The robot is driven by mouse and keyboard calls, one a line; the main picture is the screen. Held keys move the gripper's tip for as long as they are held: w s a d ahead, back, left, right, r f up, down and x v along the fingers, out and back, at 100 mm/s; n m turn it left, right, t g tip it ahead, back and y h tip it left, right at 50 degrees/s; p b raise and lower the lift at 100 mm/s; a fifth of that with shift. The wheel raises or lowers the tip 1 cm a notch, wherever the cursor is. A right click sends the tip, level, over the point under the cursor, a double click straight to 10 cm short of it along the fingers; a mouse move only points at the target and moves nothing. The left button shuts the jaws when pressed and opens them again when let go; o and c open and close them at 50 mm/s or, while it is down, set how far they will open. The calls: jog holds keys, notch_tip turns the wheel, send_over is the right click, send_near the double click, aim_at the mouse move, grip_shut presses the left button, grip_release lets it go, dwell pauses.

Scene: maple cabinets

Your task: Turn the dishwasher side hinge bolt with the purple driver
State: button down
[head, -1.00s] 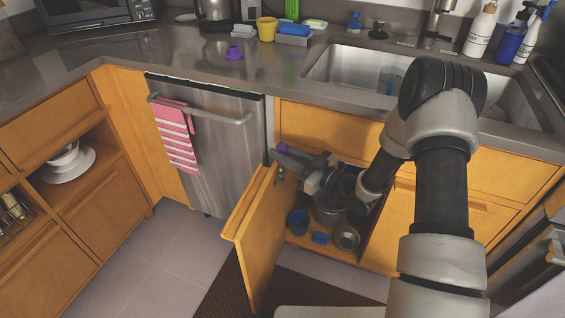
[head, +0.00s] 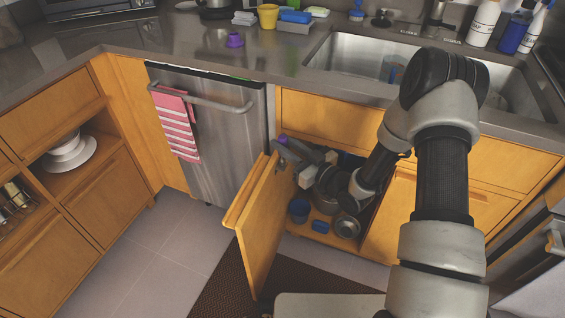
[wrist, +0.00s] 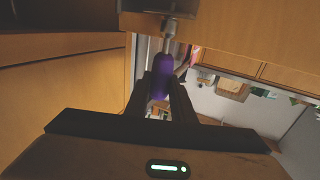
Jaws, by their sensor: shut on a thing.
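The purple driver (wrist: 161,78) is held between the two dark fingers of my gripper (wrist: 161,98) in the wrist view. Its metal shaft reaches up to a grey metal block (wrist: 160,6), where the tip is out of clear sight. In the head view the purple handle (head: 283,139) shows small above the open cabinet door, beside the dishwasher (head: 222,140). My gripper (head: 290,151) is there too, partly hidden by the door. The hinge bolt itself is too small or hidden to make out, so I cannot tell whether the driver is seated on it.
The open cabinet door (head: 262,225) stands left of my arm. Pots and a blue container (head: 299,209) sit inside the cabinet. A striped towel (head: 178,125) hangs on the dishwasher handle. The counter and sink (head: 345,65) lie above. Floor at left is clear.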

jog(key=shift+m+t+h, duration=1.2)
jog(key=shift+h, duration=0.2)
jog(key=shift+a, duration=0.1)
jog(key=m+h, duration=0.1)
jog(key=m+t+h, duration=0.1)
jog(key=shift+s+a+t+h, duration=0.2)
jog(key=shift+t+h, duration=0.1)
jog(key=shift+h, duration=0.1)
jog(key=shift+w+d+m+t+h, duration=0.1)
jog(key=shift+m+t+h, duration=0.3)
jog(key=shift+m+h, duration=0.6)
jog(key=shift+h, duration=0.3)
